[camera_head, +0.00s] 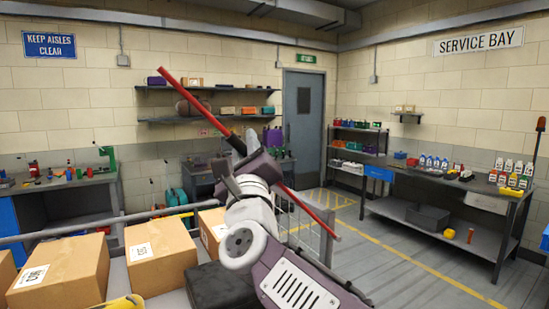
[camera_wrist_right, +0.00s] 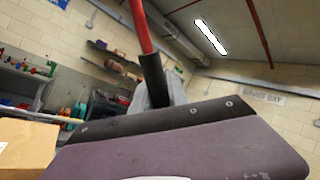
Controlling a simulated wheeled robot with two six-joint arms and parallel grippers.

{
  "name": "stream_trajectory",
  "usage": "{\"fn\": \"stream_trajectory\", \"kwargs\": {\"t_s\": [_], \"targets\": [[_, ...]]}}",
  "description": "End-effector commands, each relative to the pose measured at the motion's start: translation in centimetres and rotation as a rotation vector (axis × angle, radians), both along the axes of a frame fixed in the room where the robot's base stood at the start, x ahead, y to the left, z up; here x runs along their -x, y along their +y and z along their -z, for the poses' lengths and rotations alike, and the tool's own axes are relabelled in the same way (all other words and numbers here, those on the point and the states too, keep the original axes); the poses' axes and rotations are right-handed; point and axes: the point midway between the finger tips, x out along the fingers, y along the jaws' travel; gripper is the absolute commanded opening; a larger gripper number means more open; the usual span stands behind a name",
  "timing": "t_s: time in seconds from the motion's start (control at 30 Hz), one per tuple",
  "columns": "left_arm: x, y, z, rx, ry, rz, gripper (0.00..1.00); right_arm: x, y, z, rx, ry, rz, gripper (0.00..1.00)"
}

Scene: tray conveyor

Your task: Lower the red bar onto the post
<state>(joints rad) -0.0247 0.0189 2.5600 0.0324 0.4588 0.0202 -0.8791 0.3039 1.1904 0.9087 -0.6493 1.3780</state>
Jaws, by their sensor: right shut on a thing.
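The red bar (camera_head: 195,104) slants from the upper left to the lower right across the middle of the head view. It has a dark sleeve near its middle. My right gripper (camera_head: 243,152) is shut on the bar around this sleeve and holds it in the air. In the right wrist view the red bar (camera_wrist_right: 142,25) and its black sleeve (camera_wrist_right: 158,75) rise from behind the gripper's dark edge. My gripper and arm hide part of the bar. I cannot make out the post in either view.
Cardboard boxes (camera_head: 162,251) stand in a row at the lower left, beside a grey rail (camera_head: 75,233). A wire mesh panel (camera_head: 309,236) stands just behind my right arm. A workbench (camera_head: 443,192) with bottles stands at the right. Yellow-marked floor (camera_head: 400,262) there is open.

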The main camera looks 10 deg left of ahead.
Motion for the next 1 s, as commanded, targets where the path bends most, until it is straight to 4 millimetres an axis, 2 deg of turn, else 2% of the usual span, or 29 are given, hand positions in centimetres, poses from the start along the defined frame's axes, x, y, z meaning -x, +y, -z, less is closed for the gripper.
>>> {"fn": "stream_trajectory", "kwargs": {"t_s": [0.03, 0.3, 0.5, 0.7, 0.8, 1.0], "targets": [[0.0, 0.0, 3.6, 0.000, 0.000, 0.000, 0.49, 0.8, 0.9, 3.1, 0.031, -0.029, -0.004, 0.00], [0.0, 0.0, 13.1, 0.000, 0.000, 0.000, 0.49, 4.4, 4.9, 10.8, 0.223, -0.200, -0.001, 0.00], [0.0, 0.0, 19.9, 0.000, 0.000, 0.000, 0.49, 6.2, 7.0, 16.6, 0.355, -0.315, 0.001, 0.00], [0.0, 0.0, 25.5, 0.000, 0.000, 0.000, 0.49, 7.1, 8.1, 21.4, 0.463, -0.409, 0.003, 0.00], [-0.1, 0.0, 27.6, 0.000, 0.000, 0.000, 0.49, 7.4, 8.4, 23.2, 0.506, -0.446, 0.003, 0.00], [-0.1, 0.0, 30.3, 0.000, 0.000, 0.000, 0.49, 7.6, 8.6, 25.4, 0.563, -0.496, 0.004, 0.00]]}}
